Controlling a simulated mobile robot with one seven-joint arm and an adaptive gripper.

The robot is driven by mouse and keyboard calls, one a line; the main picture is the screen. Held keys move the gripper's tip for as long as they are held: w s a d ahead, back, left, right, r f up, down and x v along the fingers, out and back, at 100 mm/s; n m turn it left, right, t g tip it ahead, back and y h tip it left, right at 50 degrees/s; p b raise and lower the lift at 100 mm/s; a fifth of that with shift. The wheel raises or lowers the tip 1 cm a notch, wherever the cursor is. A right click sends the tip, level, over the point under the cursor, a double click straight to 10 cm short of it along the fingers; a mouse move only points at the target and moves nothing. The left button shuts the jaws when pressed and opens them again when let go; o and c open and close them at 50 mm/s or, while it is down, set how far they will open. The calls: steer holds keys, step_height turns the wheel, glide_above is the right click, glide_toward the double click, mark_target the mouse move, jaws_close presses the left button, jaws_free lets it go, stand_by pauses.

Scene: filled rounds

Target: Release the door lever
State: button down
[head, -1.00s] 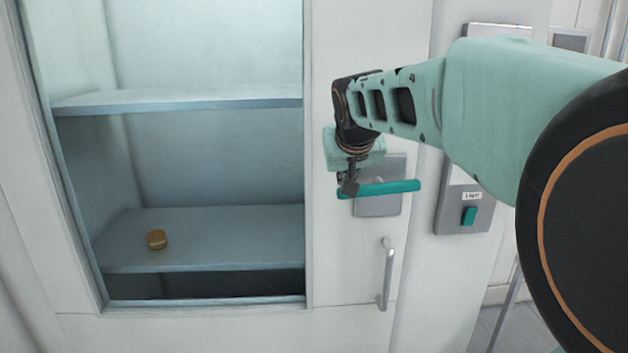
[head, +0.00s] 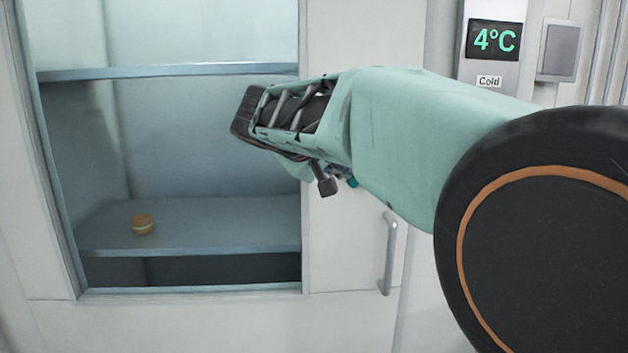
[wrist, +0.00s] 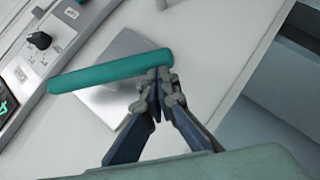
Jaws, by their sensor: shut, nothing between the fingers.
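The door lever is a teal bar on a grey square plate (wrist: 118,95) on the white door. In the wrist view the lever (wrist: 100,75) runs across the upper left. My gripper (wrist: 157,80) is shut with nothing between its fingers. Its tips are at the lever's right end in that view and overlap it; whether they touch it I cannot tell. In the head view my arm hides nearly all of the lever; only a small teal bit (head: 351,182) shows. A dark part of my gripper (head: 325,184) shows below the wrist.
A grey vertical handle (head: 388,255) is below. A panel reading 4°C (head: 492,40) is at the upper right. A dial (wrist: 39,40) shows in the wrist view.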

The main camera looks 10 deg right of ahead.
steer(key=shift+d+f+b, duration=0.3)
steer(key=shift+f+b, duration=0.3)
steer(key=shift+b, duration=0.05)
steer(key=shift+d+f, duration=0.1)
steer(key=shift+f, duration=0.05)
stand_by(0.4)
